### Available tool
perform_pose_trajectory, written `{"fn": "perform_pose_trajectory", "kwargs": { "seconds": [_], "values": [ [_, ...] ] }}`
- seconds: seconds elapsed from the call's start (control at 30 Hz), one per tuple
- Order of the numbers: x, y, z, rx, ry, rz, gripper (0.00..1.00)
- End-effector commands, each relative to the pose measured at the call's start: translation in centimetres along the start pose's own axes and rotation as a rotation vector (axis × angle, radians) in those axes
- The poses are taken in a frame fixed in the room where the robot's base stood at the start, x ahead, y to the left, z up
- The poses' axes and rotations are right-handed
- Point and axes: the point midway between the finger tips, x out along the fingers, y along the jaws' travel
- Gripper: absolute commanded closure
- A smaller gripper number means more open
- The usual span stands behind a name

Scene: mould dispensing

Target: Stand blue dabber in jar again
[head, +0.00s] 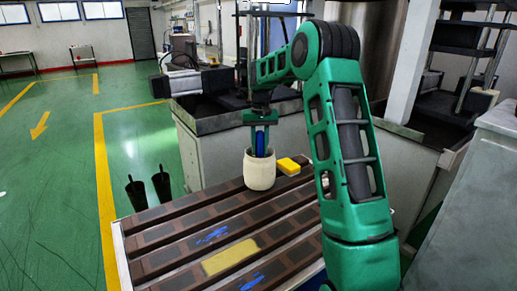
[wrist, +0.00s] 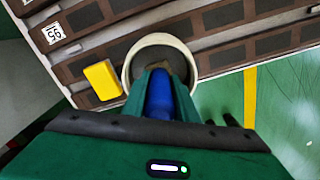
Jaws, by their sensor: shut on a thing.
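The jar (head: 259,172) is a cream pot standing upright at the far edge of the slatted mould table. In the wrist view its round rim (wrist: 133,66) lies just beyond my fingers. My gripper (head: 260,142) points down over the jar's mouth. It is shut on the blue dabber (head: 260,140), which is upright between the fingers. In the wrist view the blue dabber (wrist: 159,95) shows between the green fingers, over the jar opening. The dabber's lower end is hidden, so I cannot tell how deep it sits in the jar.
A yellow block (head: 289,166) lies close beside the jar, right of it. The mould table (head: 180,238) has dark slats, blue smears and a yellow patch (head: 230,257). Two dark cylinders (head: 160,182) stand left, beyond the table. A grey machine housing (head: 215,145) stands behind the jar.

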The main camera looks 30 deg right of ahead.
Motion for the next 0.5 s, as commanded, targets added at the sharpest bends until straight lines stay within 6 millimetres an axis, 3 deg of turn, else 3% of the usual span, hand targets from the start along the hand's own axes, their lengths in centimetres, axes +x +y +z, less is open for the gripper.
{"fn": "perform_pose_trajectory", "kwargs": {
  "seconds": [0.03,0.1,0.5],
  "values": [
    [0.05,0.00,0.01,0.000,0.000,0.000,0.67],
    [0.03,0.00,0.01,0.000,0.000,0.000,0.55],
    [-0.72,0.03,-0.05,0.000,0.001,0.000,0.55]
  ]
}}
